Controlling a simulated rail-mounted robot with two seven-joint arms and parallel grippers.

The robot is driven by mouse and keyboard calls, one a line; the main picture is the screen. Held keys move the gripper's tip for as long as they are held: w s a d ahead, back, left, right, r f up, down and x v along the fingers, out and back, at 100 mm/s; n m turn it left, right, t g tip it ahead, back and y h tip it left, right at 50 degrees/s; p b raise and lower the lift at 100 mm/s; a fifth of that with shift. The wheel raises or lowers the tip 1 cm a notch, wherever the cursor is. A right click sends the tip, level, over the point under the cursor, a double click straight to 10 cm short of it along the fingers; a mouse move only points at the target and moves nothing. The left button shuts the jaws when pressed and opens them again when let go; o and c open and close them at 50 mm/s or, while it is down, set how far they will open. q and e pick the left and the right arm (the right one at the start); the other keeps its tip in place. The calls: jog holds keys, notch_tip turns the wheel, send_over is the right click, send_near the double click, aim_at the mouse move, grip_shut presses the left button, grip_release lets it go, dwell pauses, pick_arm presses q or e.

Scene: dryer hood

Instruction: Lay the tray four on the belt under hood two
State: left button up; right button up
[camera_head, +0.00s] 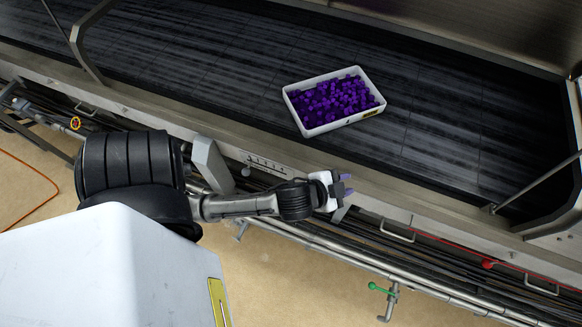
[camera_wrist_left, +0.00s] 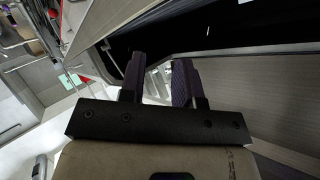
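A white tray (camera_head: 316,130) filled with small purple pieces lies flat on the dark belt (camera_head: 230,75), near the middle of the head view. A small yellow label is on its front wall. My left gripper (camera_head: 346,185) is over the belt's near metal edge, in front of the tray and apart from it. Its two purple-grey fingers stand apart with nothing between them, as the left wrist view (camera_wrist_left: 157,82) also shows. The tray's number cannot be read. My right gripper does not show in the head view.
A metal side rail (camera_head: 400,197) runs along the belt's near edge, with pipes (camera_head: 330,262) and a green-handled valve (camera_head: 381,289) below it. A red cable with a red knob (camera_head: 487,264) is at the lower right. Metal frame posts rise at both ends. The belt around the tray is clear.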

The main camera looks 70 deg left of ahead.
pick_arm(q)
jog(key=s+d+f+n+g+h, duration=0.1)
jog(key=s+d+f+g, duration=0.1)
jog(key=s, duration=0.6)
jog(key=s+d+f+n+g+h, duration=0.1)
jog(key=s+d+f+g, duration=0.1)
jog(key=s+f+g, duration=0.2)
jog(key=s+g, duration=0.3)
jog(key=s, duration=0.1)
jog(key=shift+f, duration=0.3)
jog(key=shift+c, duration=0.5)
